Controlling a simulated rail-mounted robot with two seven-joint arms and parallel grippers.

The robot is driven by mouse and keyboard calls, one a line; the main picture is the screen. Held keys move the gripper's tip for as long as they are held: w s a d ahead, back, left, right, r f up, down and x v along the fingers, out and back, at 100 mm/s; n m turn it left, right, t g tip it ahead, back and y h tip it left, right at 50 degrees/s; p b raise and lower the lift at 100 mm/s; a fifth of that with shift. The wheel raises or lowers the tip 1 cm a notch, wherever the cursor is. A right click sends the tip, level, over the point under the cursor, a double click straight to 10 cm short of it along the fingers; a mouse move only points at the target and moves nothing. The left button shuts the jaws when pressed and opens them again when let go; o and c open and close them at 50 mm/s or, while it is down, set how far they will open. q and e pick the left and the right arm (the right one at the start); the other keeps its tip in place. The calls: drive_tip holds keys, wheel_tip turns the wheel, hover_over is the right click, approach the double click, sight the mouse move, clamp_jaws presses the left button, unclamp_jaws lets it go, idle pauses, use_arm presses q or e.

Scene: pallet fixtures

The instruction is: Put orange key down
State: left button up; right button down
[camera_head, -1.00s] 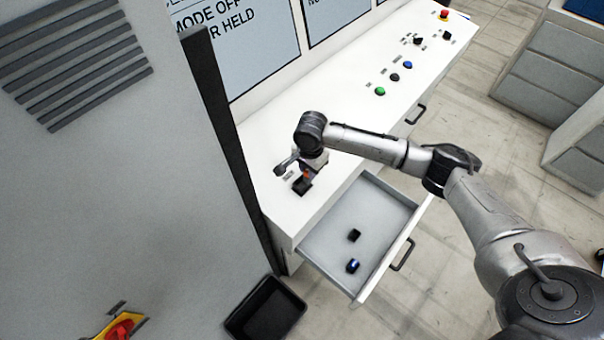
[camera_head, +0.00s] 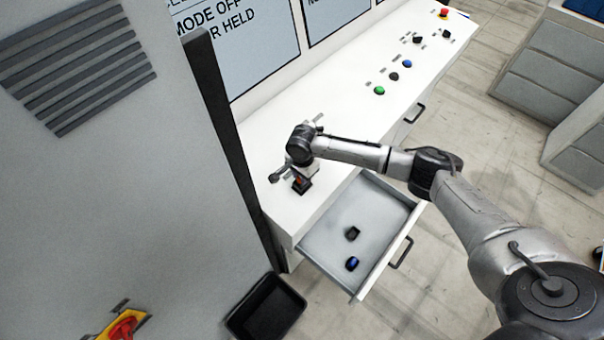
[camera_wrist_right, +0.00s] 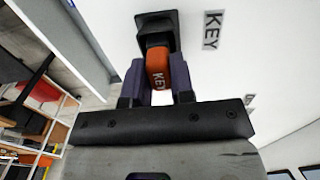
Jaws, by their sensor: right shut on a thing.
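A KEY label (camera_wrist_right: 212,30) is beside the holder. In the head view my right gripper (camera_head: 302,180) is at the console's near left end, with only a bit of orange showing under it. My left gripper is not in view.
Below the console (camera_head: 345,120) an open drawer (camera_head: 322,238) holds a black item (camera_head: 352,233) and a blue-and-black item (camera_head: 352,263). A black bin (camera_head: 265,310) stands on the floor. A grey cabinet (camera_head: 110,190) is close on the left. Buttons line the console's far part.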

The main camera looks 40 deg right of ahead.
drive_tip(key=shift+f, duration=0.1)
drive_tip(key=c, duration=1)
unclamp_jaws()
wheel_tip(320, 180, up, 11)
drive_tip(key=b, duration=0.1)
drive_tip(key=s+a+f+n+t+y, duration=0.2)
drive_tip(key=s+a+f+n, duration=0.85)
drive_tip(key=s+a, duration=0.3)
drive_tip(key=s+n, duration=0.2)
drive_tip(key=s, duration=0.4)
drive_tip(key=s+d+n+t+h, duration=0.1)
drive_tip(key=s+n, duration=0.2)
drive_tip(key=s, duration=0.3)
drive_tip(key=s+d+n, duration=0.1)
drive_tip(key=s+n, duration=0.2)
drive_tip(key=s, duration=0.3)
drive_tip(key=shift+s+r+t+h, duration=0.15)
drive_tip(key=shift+r+t+h, duration=0.15)
drive_tip(key=shift+h, duration=0.1)
